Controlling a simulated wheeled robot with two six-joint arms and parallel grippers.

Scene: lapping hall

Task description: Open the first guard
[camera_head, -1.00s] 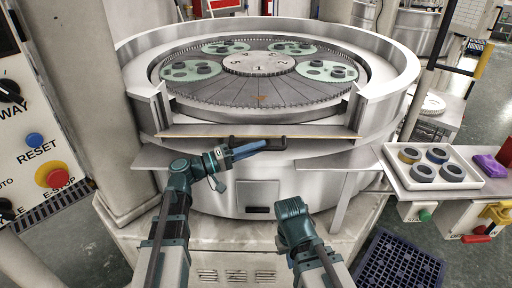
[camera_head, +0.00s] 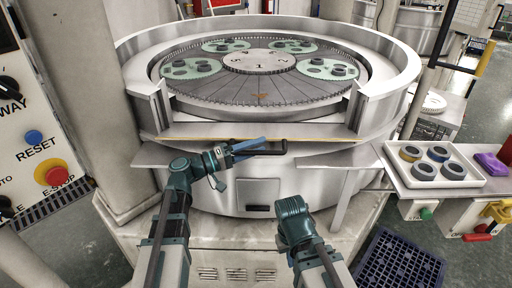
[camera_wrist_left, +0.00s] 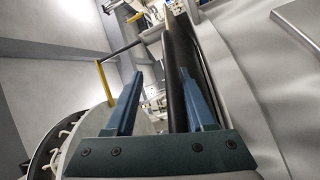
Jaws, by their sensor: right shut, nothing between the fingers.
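The guard (camera_head: 205,131) is a pale panel with a yellowish front edge, across the gap in the front of the lapping machine's rim. Its black bar handle (camera_head: 276,151) sticks out toward me. My left gripper (camera_head: 248,147) is at the handle, its blue fingers beside the bar. In the left wrist view the fingers stand apart (camera_wrist_left: 160,100). The black handle (camera_wrist_left: 178,75) runs between them, close to the right finger, with a gap on the left finger's side. My right gripper (camera_head: 292,210) is shut and empty, low in front of the machine, apart from the guard.
The round lapping plate (camera_head: 250,95) carries several green carriers with dark rings. A white tray (camera_head: 472,184) with several rings stands on a side table to the right. A control panel (camera_head: 35,150) is at the left. A dark blue crate (camera_head: 400,265) is on the floor at the lower right.

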